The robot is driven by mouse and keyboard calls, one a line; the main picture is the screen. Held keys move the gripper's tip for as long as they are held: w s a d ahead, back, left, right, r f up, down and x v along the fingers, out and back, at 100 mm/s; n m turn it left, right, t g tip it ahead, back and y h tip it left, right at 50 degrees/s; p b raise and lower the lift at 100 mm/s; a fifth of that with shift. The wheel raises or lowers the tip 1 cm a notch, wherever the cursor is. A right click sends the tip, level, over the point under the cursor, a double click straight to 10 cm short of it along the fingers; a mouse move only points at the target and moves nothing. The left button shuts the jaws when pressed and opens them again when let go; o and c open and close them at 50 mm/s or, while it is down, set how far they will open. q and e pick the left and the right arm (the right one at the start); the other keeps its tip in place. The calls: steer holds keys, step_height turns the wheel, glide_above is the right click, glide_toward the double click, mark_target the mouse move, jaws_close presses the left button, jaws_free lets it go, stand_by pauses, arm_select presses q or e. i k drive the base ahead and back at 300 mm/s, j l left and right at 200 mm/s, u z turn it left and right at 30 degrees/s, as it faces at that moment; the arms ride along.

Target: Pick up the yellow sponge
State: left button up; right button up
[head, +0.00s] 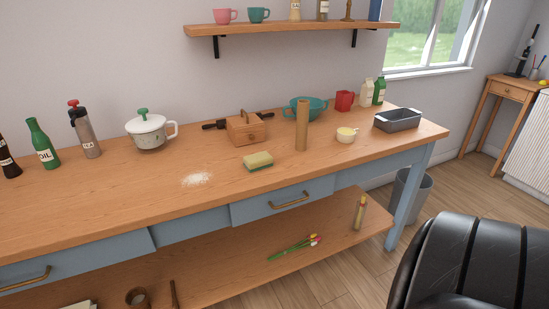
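The yellow sponge (258,159) lies flat on the wooden worktop, near its front edge and above a blue drawer. It has a yellow top and a green underside. Nothing touches it. Neither of my grippers shows in the head view.
White powder (197,179) is spilled left of the sponge. A white pot (150,132) and bottles (42,144) stand farther left. A black chair (470,265) is at front right.

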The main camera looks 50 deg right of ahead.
mark_target(261, 160)
steer(key=z, duration=1.45)
steer(key=i+l+u, duration=0.2)
steer(key=i+l, duration=0.15)
steer(key=l, duration=0.1)
